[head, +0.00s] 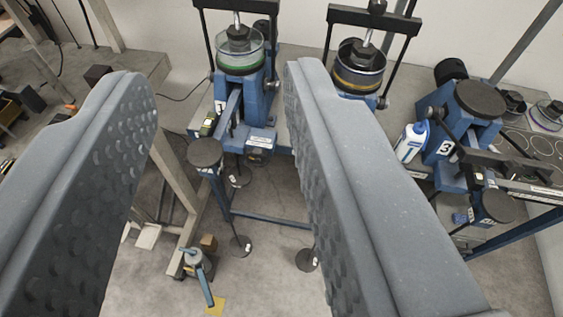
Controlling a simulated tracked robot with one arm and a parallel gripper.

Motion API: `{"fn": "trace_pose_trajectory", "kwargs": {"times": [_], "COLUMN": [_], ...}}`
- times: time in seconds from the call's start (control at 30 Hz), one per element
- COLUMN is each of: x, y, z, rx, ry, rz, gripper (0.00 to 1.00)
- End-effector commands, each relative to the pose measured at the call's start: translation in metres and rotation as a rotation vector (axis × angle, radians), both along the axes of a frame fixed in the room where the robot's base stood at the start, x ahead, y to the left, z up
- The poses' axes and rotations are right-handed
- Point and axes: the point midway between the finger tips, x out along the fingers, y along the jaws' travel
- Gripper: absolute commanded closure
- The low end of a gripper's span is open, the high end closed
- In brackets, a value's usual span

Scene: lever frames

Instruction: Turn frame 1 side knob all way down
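My gripper (213,78) is open, with its two grey textured fingers wide apart and nothing between them. Frame 1 (254,138) is a blue lever frame on the bench, seen between the fingers and beyond them, with a small white label that seems to read 1. A dark round disc (205,153) sits at the near end of its blue arm, apart from both fingers. A clear cylinder (239,50) stands on top of the frame under a black yoke. I cannot tell for certain which part is the side knob. The right finger hides what lies to the right of frame 1.
A second blue frame with a dark ring cell (358,68) stands behind the right finger. Frame 3 (462,130) stands at the right, beside a blue and white bottle (411,142). Dark weight discs (240,246) hang on rods below frame 1. A blue-handled tool (203,275) is low down.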

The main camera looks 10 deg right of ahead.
Motion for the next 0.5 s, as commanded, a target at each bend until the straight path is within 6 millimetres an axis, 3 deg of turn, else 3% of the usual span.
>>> {"fn": "trace_pose_trajectory", "kwargs": {"times": [0.27,0.43,0.5], "x": [0.000,0.012,0.029], "y": [0.000,0.007,0.017], "z": [0.000,-0.006,-0.016], "rx": [0.000,-0.004,-0.008], "ry": [0.001,-0.003,-0.008], "rz": [0.000,0.011,0.028], "gripper": [0.64,0.16,0.15]}}
